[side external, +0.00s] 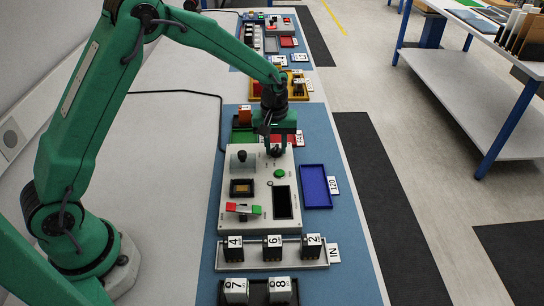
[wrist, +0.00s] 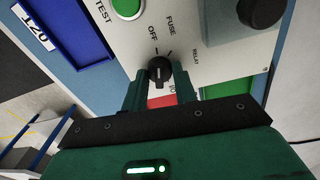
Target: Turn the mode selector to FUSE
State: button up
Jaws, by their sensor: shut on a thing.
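The mode selector is a small black knob (wrist: 159,72) with a white line on it, on the light grey tester panel (side external: 262,165). In the wrist view, the labels OFF, FUSE and RELAY stand around it. The white line points roughly up the picture, towards the OFF and FUSE side; I cannot tell which mark it meets. My gripper (wrist: 160,88) has its green fingers on either side of the knob, shut on it. In the side view, my gripper (side external: 276,151) points down at the panel's far part and hides most of the knob.
A blue tray (side external: 315,187) labelled 120 lies right. Numbered blocks (side external: 273,247) stand in front; red and green trays lie behind.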

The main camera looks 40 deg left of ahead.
aim_at(275, 147)
jog(key=m, duration=0.6)
jog(key=shift+s+a+f+g, duration=0.1)
jog(key=shift+a+g, duration=0.1)
jog(key=shift+g, duration=0.1)
jog(key=shift+m, duration=0.3)
jog(key=o, duration=1)
jog(key=shift+d, duration=0.1)
jog(key=shift+r, duration=0.2)
jog(key=shift+r, duration=0.55)
notch_tip(275, 147, up, 6)
jog(key=shift+f, duration=0.1)
jog(key=shift+r, duration=0.3)
